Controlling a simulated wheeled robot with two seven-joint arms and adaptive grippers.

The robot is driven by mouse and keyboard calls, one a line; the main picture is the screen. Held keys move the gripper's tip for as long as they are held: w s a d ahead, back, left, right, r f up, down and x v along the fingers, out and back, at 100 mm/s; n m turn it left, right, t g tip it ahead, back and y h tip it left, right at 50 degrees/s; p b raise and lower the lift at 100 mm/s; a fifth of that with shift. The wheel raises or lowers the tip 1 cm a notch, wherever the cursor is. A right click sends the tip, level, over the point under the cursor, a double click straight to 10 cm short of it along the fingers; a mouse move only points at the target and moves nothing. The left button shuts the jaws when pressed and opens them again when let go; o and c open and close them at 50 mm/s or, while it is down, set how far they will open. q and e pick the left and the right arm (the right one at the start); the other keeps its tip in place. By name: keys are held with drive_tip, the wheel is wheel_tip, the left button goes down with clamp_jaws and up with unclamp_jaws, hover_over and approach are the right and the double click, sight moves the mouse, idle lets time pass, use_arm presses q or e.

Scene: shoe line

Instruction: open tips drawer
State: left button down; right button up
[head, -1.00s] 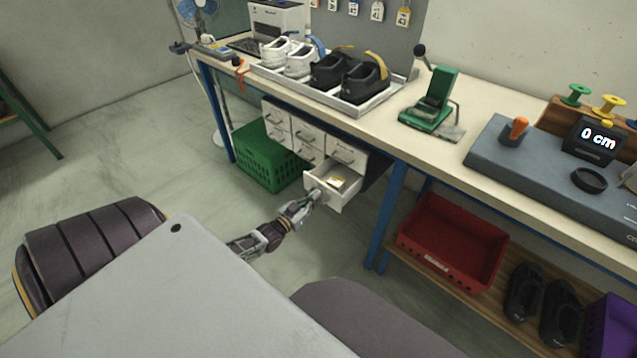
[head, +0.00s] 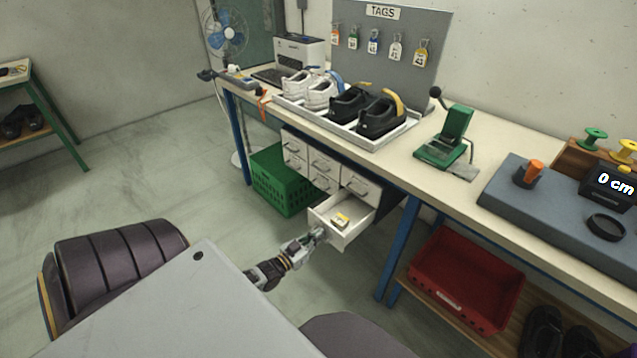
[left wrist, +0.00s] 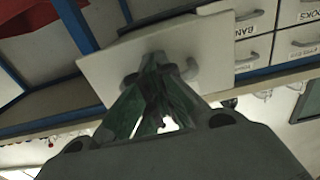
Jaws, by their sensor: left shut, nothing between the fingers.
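A small white drawer (head: 355,231) in the lower right of the drawer cabinet (head: 317,159) stands pulled out under the bench, its inside showing. A small item with a yellow part (head: 341,220) lies in it. My left gripper (head: 319,236) is at the drawer's front, by the handle. In the left wrist view the shut fingers (left wrist: 157,88) reach up to the white drawer front (left wrist: 115,70), beside its curved handle (left wrist: 188,70). Nothing shows held between them. The drawer's own label is not readable. My right gripper is not in view.
A green crate (head: 283,181) stands left of the cabinet. A blue table leg (head: 398,248) and a red bin (head: 466,277) on a low shelf are to the right. Shoes in a tray (head: 350,130) stand on the bench above.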

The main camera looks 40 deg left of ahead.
use_arm(q)
drive_tip(key=shift+d+r, duration=0.1)
drive_tip(key=shift+d, duration=0.05)
drive_tip(key=shift+c, duration=2)
unclamp_jaws()
